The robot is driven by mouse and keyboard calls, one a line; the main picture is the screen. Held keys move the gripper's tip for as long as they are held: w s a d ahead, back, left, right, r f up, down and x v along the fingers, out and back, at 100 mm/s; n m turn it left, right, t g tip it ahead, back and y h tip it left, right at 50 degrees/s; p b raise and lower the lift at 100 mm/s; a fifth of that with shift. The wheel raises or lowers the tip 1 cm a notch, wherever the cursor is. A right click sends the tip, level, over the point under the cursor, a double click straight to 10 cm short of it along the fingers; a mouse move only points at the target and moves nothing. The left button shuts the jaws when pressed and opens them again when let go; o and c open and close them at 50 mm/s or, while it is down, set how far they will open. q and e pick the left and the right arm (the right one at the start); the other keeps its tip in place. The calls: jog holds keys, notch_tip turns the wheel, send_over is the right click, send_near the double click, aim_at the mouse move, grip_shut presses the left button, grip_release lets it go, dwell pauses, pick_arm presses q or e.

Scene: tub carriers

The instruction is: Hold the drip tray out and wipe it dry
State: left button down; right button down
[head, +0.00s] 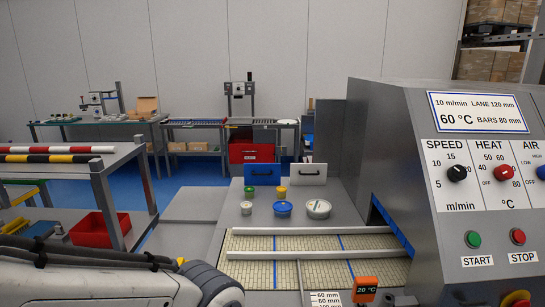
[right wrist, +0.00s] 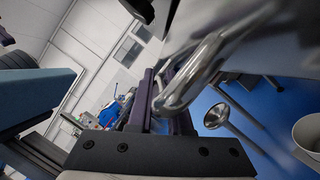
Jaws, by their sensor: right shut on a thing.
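In the right wrist view, my right gripper (right wrist: 168,108) has its dark purple fingers closed on a shiny bent metal handle (right wrist: 200,68). The handle joins a large, blurred, shiny metal piece (right wrist: 262,40) at the upper right, which looks like the drip tray; most of it is out of frame. I cannot tell whether its surface is wet. The tray and my right gripper do not show in the head view. My left arm crosses the lower left of the head view, but its gripper is out of sight. I cannot make out a wiping cloth.
A conveyor machine (head: 440,200) stands at the right of the head view. Tubs, including a blue-lidded one (head: 283,208), stand on the steel surface behind its belt (head: 290,243). A red bin (head: 100,229) sits at left. A whitish cup (right wrist: 310,135) shows in the right wrist view.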

jog(key=s, duration=1.7)
dwell(1.3)
jog(key=shift+s+f, duration=0.1)
pick_arm(q)
jog(key=c, duration=1.5)
grip_release()
jog(key=shift+c, duration=0.2)
